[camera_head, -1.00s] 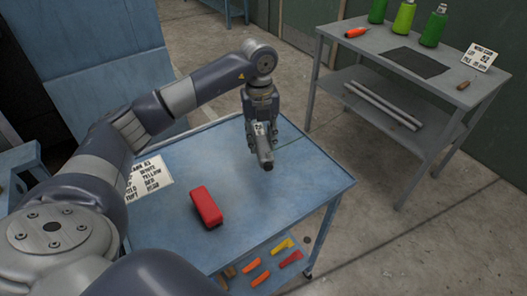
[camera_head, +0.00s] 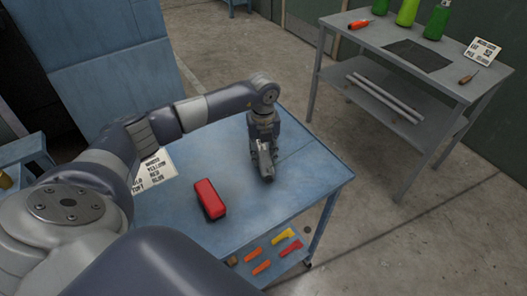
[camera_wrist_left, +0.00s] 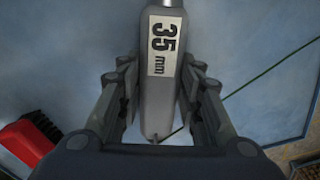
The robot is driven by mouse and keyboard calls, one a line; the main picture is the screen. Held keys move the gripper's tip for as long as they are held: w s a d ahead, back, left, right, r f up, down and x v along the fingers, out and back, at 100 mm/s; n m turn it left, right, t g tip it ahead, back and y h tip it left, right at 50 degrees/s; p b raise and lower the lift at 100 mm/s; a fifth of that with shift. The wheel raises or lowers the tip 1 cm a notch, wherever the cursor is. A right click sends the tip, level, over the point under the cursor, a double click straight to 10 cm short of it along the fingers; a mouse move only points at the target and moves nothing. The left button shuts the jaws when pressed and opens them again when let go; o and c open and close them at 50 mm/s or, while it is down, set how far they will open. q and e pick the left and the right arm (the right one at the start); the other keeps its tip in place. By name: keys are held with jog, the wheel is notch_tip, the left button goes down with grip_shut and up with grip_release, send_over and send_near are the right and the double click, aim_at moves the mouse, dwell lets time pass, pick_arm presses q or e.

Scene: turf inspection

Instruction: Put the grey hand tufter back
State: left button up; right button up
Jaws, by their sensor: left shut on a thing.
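My left gripper (camera_head: 264,153) is shut on the grey hand tufter (camera_head: 266,171) over the right part of the blue table top (camera_head: 308,176). In the left wrist view the tufter (camera_wrist_left: 161,90) is a grey tapered body with a white "35 mm" label, between the two fingers (camera_wrist_left: 158,103). In the head view its lower end is close to the table surface; I cannot tell whether it touches. My right gripper is not in view.
A red brush (camera_head: 210,200) lies on the table left of the gripper; it also shows in the left wrist view (camera_wrist_left: 24,142). Several orange, yellow and red tools (camera_head: 272,252) lie on the lower shelf. A grey bench (camera_head: 400,60) holds green bottles.

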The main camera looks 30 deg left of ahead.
aim_at(264, 153)
pick_arm(q)
jog(key=o, duration=1.2)
jog(key=shift+o, duration=0.3)
jog(key=shift+r, duration=0.25)
notch_tip(264, 153, up, 12)
jog(key=b, duration=0.2)
jog(key=shift+f, duration=0.2)
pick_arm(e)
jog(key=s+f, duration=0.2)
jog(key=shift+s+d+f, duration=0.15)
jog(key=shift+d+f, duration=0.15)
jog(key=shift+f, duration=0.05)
